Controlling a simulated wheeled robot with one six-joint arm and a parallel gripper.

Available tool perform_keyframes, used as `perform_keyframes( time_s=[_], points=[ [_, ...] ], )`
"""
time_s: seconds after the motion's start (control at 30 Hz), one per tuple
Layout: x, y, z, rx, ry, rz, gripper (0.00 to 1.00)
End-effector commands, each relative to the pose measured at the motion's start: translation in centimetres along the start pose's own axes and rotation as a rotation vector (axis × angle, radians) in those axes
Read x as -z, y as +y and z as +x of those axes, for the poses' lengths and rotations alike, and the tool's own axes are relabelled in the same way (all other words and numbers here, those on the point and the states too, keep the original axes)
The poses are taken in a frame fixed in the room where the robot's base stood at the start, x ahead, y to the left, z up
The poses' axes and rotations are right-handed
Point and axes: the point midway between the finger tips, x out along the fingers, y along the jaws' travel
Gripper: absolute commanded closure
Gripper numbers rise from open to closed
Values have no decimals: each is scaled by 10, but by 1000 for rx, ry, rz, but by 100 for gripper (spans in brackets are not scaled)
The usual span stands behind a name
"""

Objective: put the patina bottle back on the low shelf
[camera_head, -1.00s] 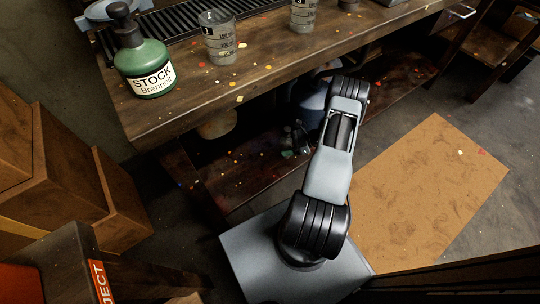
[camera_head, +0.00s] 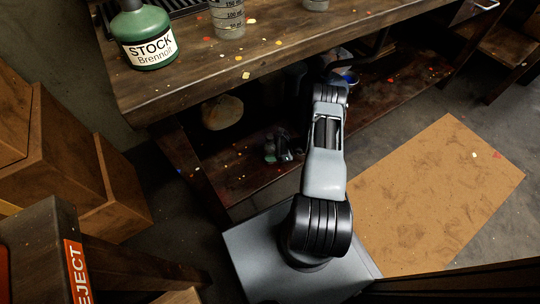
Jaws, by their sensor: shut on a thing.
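The low shelf (camera_head: 240,177) is a dark, paint-flecked board under the workbench. My arm reaches up and away from my base toward the space under the bench top. My gripper cannot be made out, as its end is lost behind my arm and in the shadow there. I cannot identify the patina bottle. Some small bottles (camera_head: 283,148) stand on the shelf left of my arm, too small and dark to read. A pale round jug (camera_head: 222,112) stands further back on the left, and a dark bluish container (camera_head: 294,84) sits just left of my arm.
The workbench top (camera_head: 190,87) overhangs the shelf. On it stand a green STOCK bottle (camera_head: 145,38) and a clear measuring cup (camera_head: 228,18). Wooden boxes (camera_head: 60,140) and a REJECT-labelled bin (camera_head: 75,270) crowd the left. A tan mat (camera_head: 440,195) lies on open floor at right.

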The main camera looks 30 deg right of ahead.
Motion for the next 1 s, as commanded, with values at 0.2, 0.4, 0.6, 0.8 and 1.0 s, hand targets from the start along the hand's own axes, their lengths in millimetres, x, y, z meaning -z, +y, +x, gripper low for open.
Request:
perform_keyframes(
  time_s=[0.2,0.4,0.6,0.8,1.0],
  points=[
    [13,0,5,1,0,-2,73],
    [14,0,6,0,0,-1,73],
    [15,0,6,0,0,0,35],
    [15,0,6,0,0,0,20],
    [14,0,5,0,0,0,20]
  ],
)
